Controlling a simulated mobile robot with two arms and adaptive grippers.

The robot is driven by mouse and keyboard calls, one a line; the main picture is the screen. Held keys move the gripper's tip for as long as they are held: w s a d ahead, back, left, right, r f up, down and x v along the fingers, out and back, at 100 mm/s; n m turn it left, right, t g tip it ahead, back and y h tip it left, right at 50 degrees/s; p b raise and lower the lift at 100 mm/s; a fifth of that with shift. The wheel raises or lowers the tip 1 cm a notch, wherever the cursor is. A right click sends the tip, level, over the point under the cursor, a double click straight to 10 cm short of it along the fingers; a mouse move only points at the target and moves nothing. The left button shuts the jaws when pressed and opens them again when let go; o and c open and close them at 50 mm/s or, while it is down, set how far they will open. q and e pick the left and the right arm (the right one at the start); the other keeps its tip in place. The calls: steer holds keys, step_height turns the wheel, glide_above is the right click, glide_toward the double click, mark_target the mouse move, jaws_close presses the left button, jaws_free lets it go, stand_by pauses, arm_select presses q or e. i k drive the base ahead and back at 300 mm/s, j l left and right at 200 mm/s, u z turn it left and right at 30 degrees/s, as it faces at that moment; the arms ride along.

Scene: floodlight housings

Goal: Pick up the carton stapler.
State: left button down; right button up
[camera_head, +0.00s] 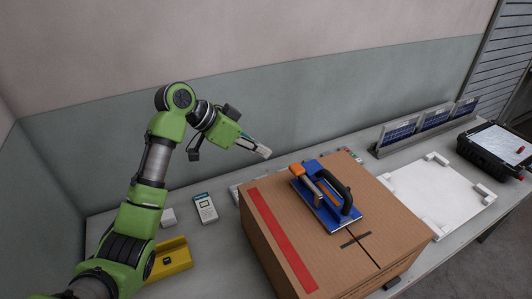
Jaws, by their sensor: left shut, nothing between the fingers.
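The carton stapler (319,208) has a blue base plate, a black curved handle and an orange part. It rests on top of a closed brown cardboard box (371,204) with a red stripe along its left side. My left gripper (267,154) is shut and empty. It is above and to the left of the stapler in the picture, apart from it, over the back of the table. My right gripper does not show.
A yellow holder (172,259) and a small handheld device (205,208) lie left of the box. A white board with corner blocks (425,194), blue panels in a rack (437,122) and a black case (493,148) stand to the right. A wall closes the back.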

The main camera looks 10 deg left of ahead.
mark_target(335, 214)
steer(key=k+l, duration=1.25)
